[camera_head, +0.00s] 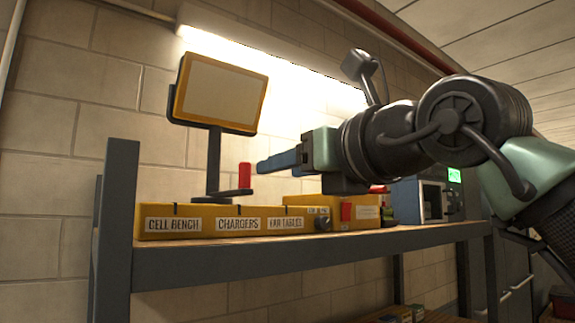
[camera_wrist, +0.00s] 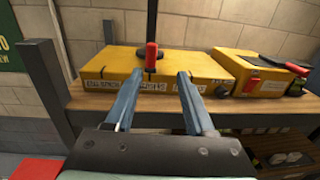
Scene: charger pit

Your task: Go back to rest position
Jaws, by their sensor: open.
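Beyond the fingers a red cylinder (camera_wrist: 151,56) stands upright at the long yellow box. In the head view the red cylinder (camera_head: 245,175) stands just left of the fingertips, by the foot of the screen stand; I cannot tell whether they touch. The yellow box (camera_head: 190,237) carries labels reading "CELL BENCH" and "CHARGERS".
A yellow-framed screen (camera_head: 220,91) stands on a dark post at the back. A second yellow box (camera_wrist: 262,69) with a red part sits to the right. The bench (camera_head: 300,248) has a tall grey post (camera_head: 118,215) at its left end. Small items lie on a lower shelf.

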